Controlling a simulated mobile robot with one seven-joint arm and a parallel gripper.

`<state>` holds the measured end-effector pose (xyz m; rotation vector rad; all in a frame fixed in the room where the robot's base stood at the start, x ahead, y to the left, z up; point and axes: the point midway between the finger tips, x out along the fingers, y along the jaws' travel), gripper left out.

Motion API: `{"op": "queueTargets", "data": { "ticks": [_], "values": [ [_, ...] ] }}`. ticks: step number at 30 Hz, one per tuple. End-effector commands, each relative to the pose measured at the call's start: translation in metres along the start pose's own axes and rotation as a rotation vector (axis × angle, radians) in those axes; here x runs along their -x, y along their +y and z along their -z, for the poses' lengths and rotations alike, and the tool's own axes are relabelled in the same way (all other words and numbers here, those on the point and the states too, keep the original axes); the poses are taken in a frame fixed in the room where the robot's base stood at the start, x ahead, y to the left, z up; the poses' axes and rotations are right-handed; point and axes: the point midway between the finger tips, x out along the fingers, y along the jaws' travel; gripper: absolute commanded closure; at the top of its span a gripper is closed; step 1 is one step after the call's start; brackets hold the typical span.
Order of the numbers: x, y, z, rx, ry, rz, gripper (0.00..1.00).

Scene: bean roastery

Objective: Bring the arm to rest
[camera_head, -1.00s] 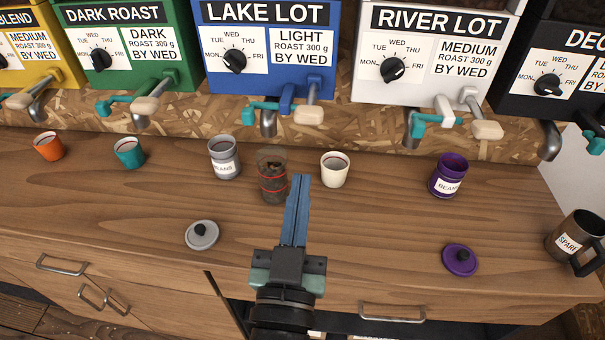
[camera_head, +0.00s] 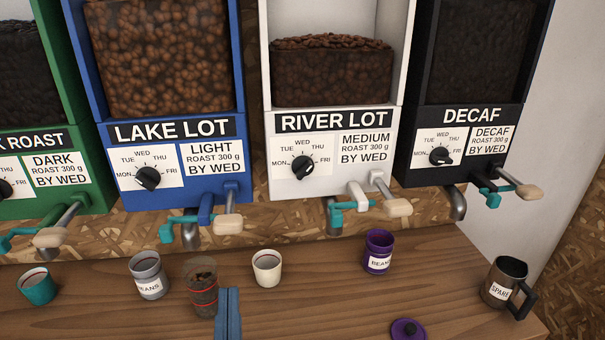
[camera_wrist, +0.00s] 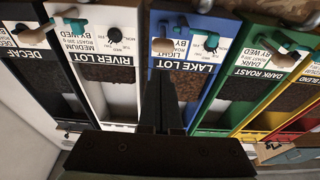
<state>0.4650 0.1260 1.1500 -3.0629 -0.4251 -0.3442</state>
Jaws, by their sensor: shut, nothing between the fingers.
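My gripper (camera_head: 228,314) shows at the bottom of the head view, its two blue fingers together with nothing between them. The fingertips are over the counter, in front of a clear cup with red lines (camera_head: 203,293) that holds some beans. I cannot tell from this view whether the fingers touch that cup. In the wrist view my gripper (camera_wrist: 161,95) appears dark, pointing toward the dispensers, which look upside down there. The rest of my arm is out of the head view.
On the counter (camera_head: 330,300) stand a teal cup (camera_head: 38,288), a grey canister (camera_head: 149,275), a cream cup (camera_head: 267,268), a purple canister (camera_head: 378,252) and a dark SPARE mug (camera_head: 503,283). A purple lid (camera_head: 408,330) lies in front. Dispensers, including Lake Lot (camera_head: 180,150) and River Lot (camera_head: 335,140), line the back.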

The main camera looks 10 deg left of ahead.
Motion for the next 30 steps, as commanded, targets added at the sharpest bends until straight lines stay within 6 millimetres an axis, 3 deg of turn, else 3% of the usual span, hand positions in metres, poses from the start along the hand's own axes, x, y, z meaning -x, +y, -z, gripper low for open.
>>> {"op": "queueTargets", "data": {
  "ticks": [5,9,13,18,21,24,30],
  "values": [
    [-0.030,0.025,0.066,0.021,0.108,-0.048,1.00],
    [-0.053,0.054,0.150,0.047,0.237,-0.104,1.00],
    [-0.058,0.080,0.231,0.075,0.356,-0.156,1.00],
    [-0.047,0.102,0.321,0.109,0.488,-0.206,1.00],
    [-0.037,0.110,0.356,0.126,0.542,-0.227,1.00],
    [-0.030,0.113,0.376,0.135,0.573,-0.238,1.00],
    [-0.026,0.114,0.385,0.140,0.586,-0.243,1.00]
  ]
}}
